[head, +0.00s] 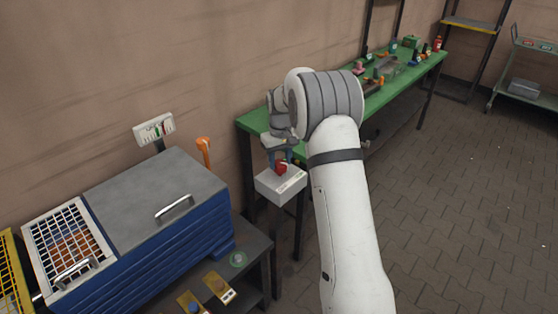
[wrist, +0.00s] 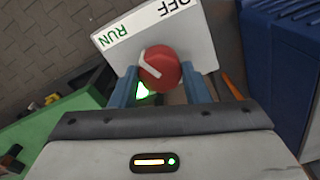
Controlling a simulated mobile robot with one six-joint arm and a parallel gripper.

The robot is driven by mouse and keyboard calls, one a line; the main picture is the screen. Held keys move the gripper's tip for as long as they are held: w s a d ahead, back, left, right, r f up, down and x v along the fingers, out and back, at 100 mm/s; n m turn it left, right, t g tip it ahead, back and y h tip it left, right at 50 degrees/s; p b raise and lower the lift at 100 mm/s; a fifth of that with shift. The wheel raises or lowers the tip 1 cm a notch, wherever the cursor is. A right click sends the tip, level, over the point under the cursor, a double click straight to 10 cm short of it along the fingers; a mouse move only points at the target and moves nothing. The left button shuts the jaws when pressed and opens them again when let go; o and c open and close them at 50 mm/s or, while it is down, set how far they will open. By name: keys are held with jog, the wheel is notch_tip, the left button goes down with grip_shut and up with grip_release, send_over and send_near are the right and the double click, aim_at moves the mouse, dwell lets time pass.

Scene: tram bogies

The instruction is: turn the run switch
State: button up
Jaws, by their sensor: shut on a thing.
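The run switch is a red round knob (wrist: 160,68) with a white pointer mark on a pale box (wrist: 205,45). The box face carries the words RUN in green and OFF in black. The white mark points towards the upper left of the wrist view, on the RUN side. My gripper (wrist: 162,85) has its two blue fingers on either side of the knob and is shut on it. In the head view the box (head: 281,187) is below my gripper (head: 279,160), and a bit of the red knob (head: 282,169) shows between the fingers.
A blue machine with a grey lid (head: 155,195) and a wire-grid cover (head: 68,245) stands at the left. A green bench (head: 250,121) with several small items runs along the wall behind my arm. The paved floor (head: 480,190) at the right is clear.

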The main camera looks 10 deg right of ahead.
aim_at(280, 163)
jog(key=m, duration=1.2)
jog(key=shift+m+b, duration=0.3)
dwell(0.3)
jog(key=o, duration=1)
jog(key=shift+r, duration=0.1)
notch_tip(280, 163, up, 8)
jog(key=shift+f, duration=0.15)
